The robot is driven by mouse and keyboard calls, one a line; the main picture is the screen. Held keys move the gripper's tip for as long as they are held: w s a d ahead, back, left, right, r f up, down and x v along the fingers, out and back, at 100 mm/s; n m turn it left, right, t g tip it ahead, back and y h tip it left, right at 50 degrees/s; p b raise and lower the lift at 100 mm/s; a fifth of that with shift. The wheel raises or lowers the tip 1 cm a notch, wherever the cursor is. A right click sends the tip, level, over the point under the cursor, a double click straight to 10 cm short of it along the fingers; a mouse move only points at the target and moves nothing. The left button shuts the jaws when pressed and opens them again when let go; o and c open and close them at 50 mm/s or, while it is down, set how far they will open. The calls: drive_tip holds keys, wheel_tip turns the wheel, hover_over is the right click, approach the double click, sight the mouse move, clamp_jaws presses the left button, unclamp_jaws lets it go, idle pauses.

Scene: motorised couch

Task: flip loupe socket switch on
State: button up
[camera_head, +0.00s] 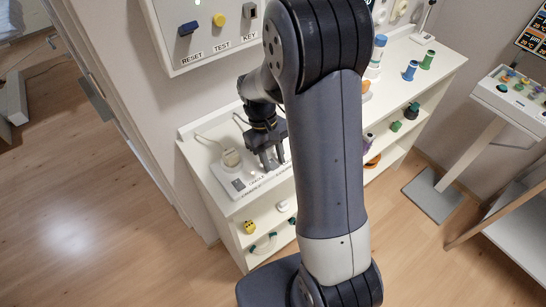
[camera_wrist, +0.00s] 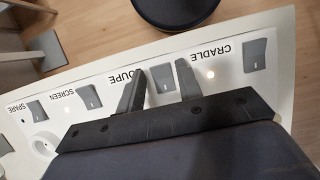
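A white socket strip (camera_head: 236,183) lies on the top of the white shelf unit, below the wall panel. In the wrist view it (camera_wrist: 285,28) runs across the picture, with upside-down labels SPARE, SCREEN, LOUPE (its first letter is partly hidden) and CRADLE. A grey rocker switch (camera_wrist: 162,78) next to the LOUPE label shows between my fingertips. My gripper (camera_wrist: 160,84) is open and empty, one finger on each side of that switch; I cannot tell whether they touch the strip. The head view shows my gripper (camera_head: 268,160) low over the strip. The switch's position is unclear.
A CRADLE-side switch (camera_wrist: 255,55) and SCREEN-side switch (camera_wrist: 90,97) flank it. A small light (camera_wrist: 210,75) glows under CRADLE. A plug (camera_head: 231,158) sits at the strip's left end. The wall panel (camera_head: 205,45) rises behind. Coloured bottles (camera_head: 410,70) stand farther right.

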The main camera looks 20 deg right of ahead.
drive_tip(key=shift+o, duration=0.8)
drive_tip(key=b+v, duration=0.1)
drive_tip(key=v, duration=1)
drive_tip(key=shift+f, duration=0.15)
drive_tip(key=p+x, duration=0.1)
drive_tip(key=x, duration=1)
drive_tip(key=shift+s, duration=0.1)
drive_tip(key=shift+b, duration=0.35)
drive_tip(key=shift+t, duration=0.5)
